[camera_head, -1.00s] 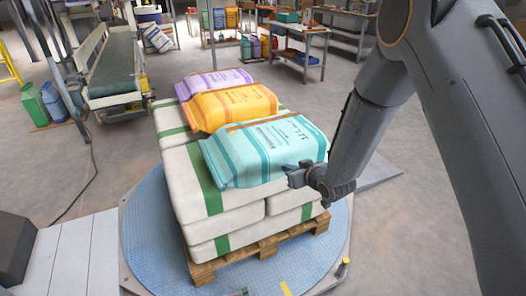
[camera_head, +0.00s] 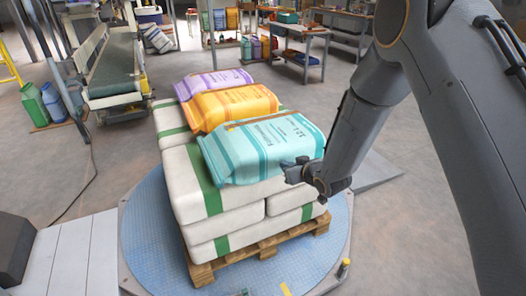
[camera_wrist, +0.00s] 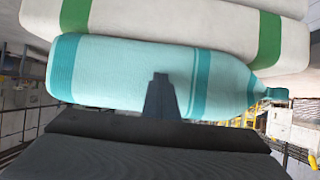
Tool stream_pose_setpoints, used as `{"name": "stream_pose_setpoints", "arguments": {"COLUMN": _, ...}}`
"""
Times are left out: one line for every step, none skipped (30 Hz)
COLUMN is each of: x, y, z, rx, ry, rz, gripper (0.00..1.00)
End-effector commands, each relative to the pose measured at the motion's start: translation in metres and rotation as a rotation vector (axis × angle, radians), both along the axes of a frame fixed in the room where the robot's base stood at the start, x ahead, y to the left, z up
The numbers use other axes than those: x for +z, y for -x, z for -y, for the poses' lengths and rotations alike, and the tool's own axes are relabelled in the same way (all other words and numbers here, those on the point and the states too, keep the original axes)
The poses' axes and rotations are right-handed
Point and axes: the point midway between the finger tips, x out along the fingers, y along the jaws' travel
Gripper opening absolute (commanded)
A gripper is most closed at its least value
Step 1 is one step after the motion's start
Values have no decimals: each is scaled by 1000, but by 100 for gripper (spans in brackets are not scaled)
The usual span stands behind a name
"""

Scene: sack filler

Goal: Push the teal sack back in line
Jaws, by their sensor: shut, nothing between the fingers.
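The teal sack (camera_head: 262,149) lies on top of the stacked white sacks, at the near end of a row with the orange sack (camera_head: 234,108) and the purple sack (camera_head: 213,83). My gripper (camera_head: 290,170) is shut and empty at the teal sack's near right side. In the wrist view the shut fingers (camera_wrist: 160,96) lie across the middle of the teal sack (camera_wrist: 115,75) and appear to touch it. The exact contact is hidden.
White sacks with green bands (camera_head: 238,208) stand on a wooden pallet (camera_head: 262,248) on a round blue turntable (camera_head: 148,240). A conveyor (camera_head: 115,66) is at the back left. Shelves and a workbench (camera_head: 300,40) stand behind. The floor to the right is largely clear.

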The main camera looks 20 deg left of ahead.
Motion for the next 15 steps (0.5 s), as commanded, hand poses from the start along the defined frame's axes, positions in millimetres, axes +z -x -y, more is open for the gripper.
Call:
{"name": "stream_pose_setpoints", "arguments": {"x": 0, "y": -1, "z": -1, "rx": 0, "ry": -1, "rz": 2, "gripper": 0}}
{"name": "stream_pose_setpoints", "arguments": {"x": 0, "y": -1, "z": -2, "rx": 0, "ry": -1, "rz": 2, "gripper": 0}}
{"name": "stream_pose_setpoints", "arguments": {"x": 0, "y": -2, "z": -2, "rx": 0, "ry": -1, "rz": 2, "gripper": 0}}
{"name": "stream_pose_setpoints", "arguments": {"x": 1, "y": -2, "z": -3, "rx": 0, "ry": -1, "rz": 2, "gripper": 0}}
{"name": "stream_pose_setpoints", "arguments": {"x": 1, "y": -3, "z": -3, "rx": 0, "ry": -1, "rz": 2, "gripper": 0}}
{"name": "stream_pose_setpoints", "arguments": {"x": 1, "y": -3, "z": -4, "rx": 0, "ry": -2, "rz": 3, "gripper": 0}}
{"name": "stream_pose_setpoints", "arguments": {"x": 1, "y": -4, "z": -4, "rx": 0, "ry": -2, "rz": 3, "gripper": 0}}
{"name": "stream_pose_setpoints", "arguments": {"x": 1, "y": -4, "z": -5, "rx": 0, "ry": -2, "rz": 3, "gripper": 0}}
{"name": "stream_pose_setpoints", "arguments": {"x": 1, "y": -4, "z": -5, "rx": 0, "ry": -2, "rz": 3, "gripper": 0}}
{"name": "stream_pose_setpoints", "arguments": {"x": 1, "y": -5, "z": -6, "rx": 0, "ry": -2, "rz": 3, "gripper": 0}}
{"name": "stream_pose_setpoints", "arguments": {"x": 1, "y": -5, "z": -6, "rx": 0, "ry": -2, "rz": 3, "gripper": 0}}
{"name": "stream_pose_setpoints", "arguments": {"x": 1, "y": -6, "z": -6, "rx": 0, "ry": -2, "rz": 3, "gripper": 0}}
{"name": "stream_pose_setpoints", "arguments": {"x": 1, "y": -6, "z": -7, "rx": 0, "ry": -2, "rz": 3, "gripper": 0}}
{"name": "stream_pose_setpoints", "arguments": {"x": 1, "y": -6, "z": -7, "rx": 0, "ry": -2, "rz": 3, "gripper": 0}}
{"name": "stream_pose_setpoints", "arguments": {"x": 0, "y": -7, "z": -8, "rx": 0, "ry": -1, "rz": 2, "gripper": 0}}
